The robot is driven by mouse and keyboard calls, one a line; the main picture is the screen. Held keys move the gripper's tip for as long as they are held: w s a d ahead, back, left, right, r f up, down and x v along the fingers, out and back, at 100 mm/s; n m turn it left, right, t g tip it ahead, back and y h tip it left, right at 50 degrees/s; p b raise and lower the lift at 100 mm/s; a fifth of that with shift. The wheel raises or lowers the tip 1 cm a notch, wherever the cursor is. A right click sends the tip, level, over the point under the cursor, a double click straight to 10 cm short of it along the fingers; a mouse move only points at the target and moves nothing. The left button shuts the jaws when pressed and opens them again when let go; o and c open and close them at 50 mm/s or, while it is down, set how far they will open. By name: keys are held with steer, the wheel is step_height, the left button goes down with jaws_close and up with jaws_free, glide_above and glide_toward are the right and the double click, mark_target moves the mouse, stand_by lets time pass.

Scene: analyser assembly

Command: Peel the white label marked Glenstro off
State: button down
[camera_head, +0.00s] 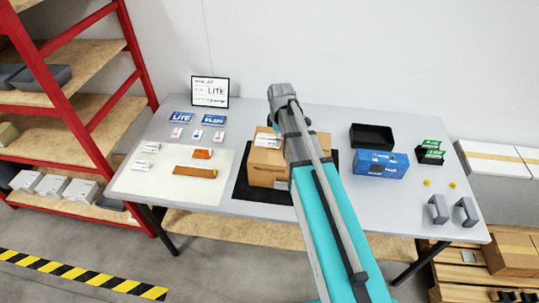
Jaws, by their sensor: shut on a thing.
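A brown cardboard box (262,172) sits on a black mat (242,190) in the middle of the table. A white label (267,140) lies on its top, partly beside my arm. Its print is too small to read, so I cannot tell whether it says Glenstro. My arm reaches up across the box and hides its right part. The end of my arm is at or behind the grey wrist links, and my gripper's fingers are hidden behind them. I cannot see what they touch.
A pale mat (140,184) at left holds small white packs and a brown roll (195,171). A sign (210,92) stands at the back. Right of my arm are a black tray (372,137), a blue box (382,164) and grey brackets (438,209). Red shelves (136,50) stand left.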

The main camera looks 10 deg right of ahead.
stand_by(0.3)
steer(key=shift+r+p, duration=3)
steer(key=shift+p, duration=0.05)
steer(key=s+d, duration=0.1)
steer(key=s, duration=1.5)
steer(key=shift+f, duration=0.1)
step_height(320, 180, down, 8)
steer(key=b, duration=0.8)
